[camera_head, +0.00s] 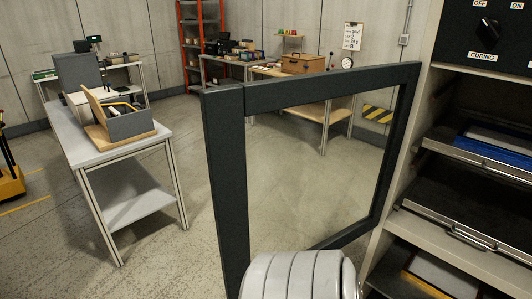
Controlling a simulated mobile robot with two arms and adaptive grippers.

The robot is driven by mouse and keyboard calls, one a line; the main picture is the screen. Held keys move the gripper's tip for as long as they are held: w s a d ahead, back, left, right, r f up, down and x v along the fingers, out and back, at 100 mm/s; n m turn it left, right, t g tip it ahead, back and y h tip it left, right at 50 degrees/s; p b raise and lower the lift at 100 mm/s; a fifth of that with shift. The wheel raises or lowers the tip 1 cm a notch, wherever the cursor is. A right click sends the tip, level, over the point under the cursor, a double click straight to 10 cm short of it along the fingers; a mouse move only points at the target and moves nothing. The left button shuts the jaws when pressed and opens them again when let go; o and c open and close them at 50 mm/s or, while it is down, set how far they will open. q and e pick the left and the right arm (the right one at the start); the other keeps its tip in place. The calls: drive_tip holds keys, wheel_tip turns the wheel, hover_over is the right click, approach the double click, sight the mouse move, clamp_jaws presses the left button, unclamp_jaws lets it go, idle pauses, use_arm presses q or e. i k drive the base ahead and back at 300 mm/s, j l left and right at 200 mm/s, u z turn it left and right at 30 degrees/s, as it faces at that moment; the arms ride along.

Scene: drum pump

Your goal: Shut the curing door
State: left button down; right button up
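The curing door (330,84) is a dark-framed panel with a clear window. It stands open, swung out from the left side of the curing cabinet (454,232) at the right. Its free edge, a thick upright bar (228,185), is at the middle left of the view. The cabinet front is uncovered, and its shelves show. A panel above reads CURING, with a black knob (487,30) between OFF and ON marks. A grey ribbed part of my own arm is at the bottom centre, in front of the door's lower part. Neither gripper is in view.
The cabinet holds pull-out trays (478,150), one with a blue item. A grey table (84,149) with a wooden and grey box (122,120) stands left of the door. Benches and an orange rack (187,45) are at the back. The floor between table and door is clear.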

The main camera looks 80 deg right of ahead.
sight(224, 109)
drive_tip(key=i+j+z, duration=0.1)
drive_tip(key=i+z, duration=0.2)
drive_tip(key=i+j+z, duration=0.25)
drive_tip(key=i, duration=0.25)
drive_tip(key=i+z, duration=0.15)
drive_tip(key=z, duration=0.3)
drive_tip(key=i+z, duration=0.2)
drive_tip(key=z, duration=0.3)
drive_tip(key=i+z, duration=0.15)
drive_tip(key=z, duration=0.3)
drive_tip(key=i+j+z, duration=0.15)
drive_tip(key=z, duration=0.35)
drive_tip(key=i+z, duration=0.15)
drive_tip(key=z, duration=0.35)
drive_tip(key=i+j+z, duration=0.1)
drive_tip(key=z, duration=0.35)
drive_tip(key=i+j+z, duration=0.15)
drive_tip(key=z, duration=0.35)
drive_tip(key=j+z, duration=0.2)
drive_tip(key=z, duration=0.3)
drive_tip(key=i+j+z, duration=0.2)
drive_tip(key=z, duration=0.15)
drive_tip(key=i+j+z, duration=0.15)
drive_tip(key=j+z, duration=0.15)
drive_tip(key=j, duration=0.15)
